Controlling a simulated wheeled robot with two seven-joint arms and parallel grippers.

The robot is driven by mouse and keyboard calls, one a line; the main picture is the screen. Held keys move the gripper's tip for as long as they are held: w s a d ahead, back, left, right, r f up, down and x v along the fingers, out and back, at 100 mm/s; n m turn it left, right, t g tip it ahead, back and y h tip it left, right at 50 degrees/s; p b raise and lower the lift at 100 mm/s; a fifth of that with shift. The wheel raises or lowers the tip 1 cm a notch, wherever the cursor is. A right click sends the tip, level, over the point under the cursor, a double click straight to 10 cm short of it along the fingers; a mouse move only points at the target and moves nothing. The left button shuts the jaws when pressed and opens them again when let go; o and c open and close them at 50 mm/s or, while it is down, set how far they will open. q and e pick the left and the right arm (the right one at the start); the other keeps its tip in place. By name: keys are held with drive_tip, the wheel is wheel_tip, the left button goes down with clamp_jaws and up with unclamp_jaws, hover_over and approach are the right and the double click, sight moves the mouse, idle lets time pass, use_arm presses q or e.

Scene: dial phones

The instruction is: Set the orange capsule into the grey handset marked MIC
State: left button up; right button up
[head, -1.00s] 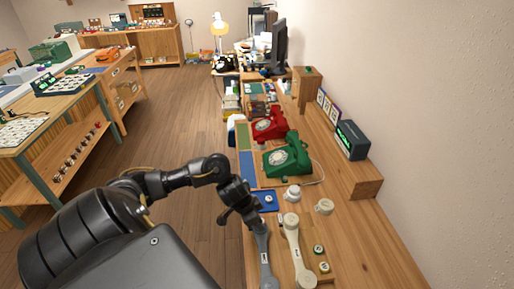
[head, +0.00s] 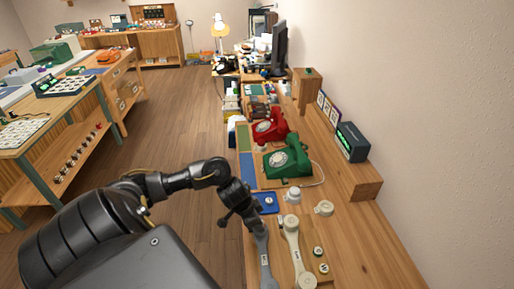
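A grey handset (head: 265,262) lies lengthwise near the front of the long wooden bench; its small label is too small to read. A cream handset (head: 291,246) lies just to its right. My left gripper (head: 254,224) points down at the far end of the grey handset and hides that end. I cannot tell whether its fingers are apart or touch the handset. I cannot make out an orange capsule. Small round parts (head: 318,251) sit on a wooden piece right of the cream handset. My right gripper is not in view.
A blue tray (head: 272,208) lies just beyond my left gripper. White round caps (head: 324,208) stand to its right. A green phone (head: 287,162) and a red phone (head: 270,126) stand farther back. A wooden shelf with a dark display (head: 351,142) is along the wall.

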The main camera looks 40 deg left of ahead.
use_arm(q)
drive_tip(key=shift+p, duration=0.4)
idle(0.3)
drive_tip(key=shift+f, duration=0.55)
idle(0.4)
drive_tip(key=o, duration=1)
drive_tip(key=shift+c, duration=0.2)
drive_tip(key=shift+r, duration=0.1)
drive_tip(key=v, duration=1)
drive_tip(key=shift+r, duration=0.35)
drive_tip(key=shift+a, duration=0.1)
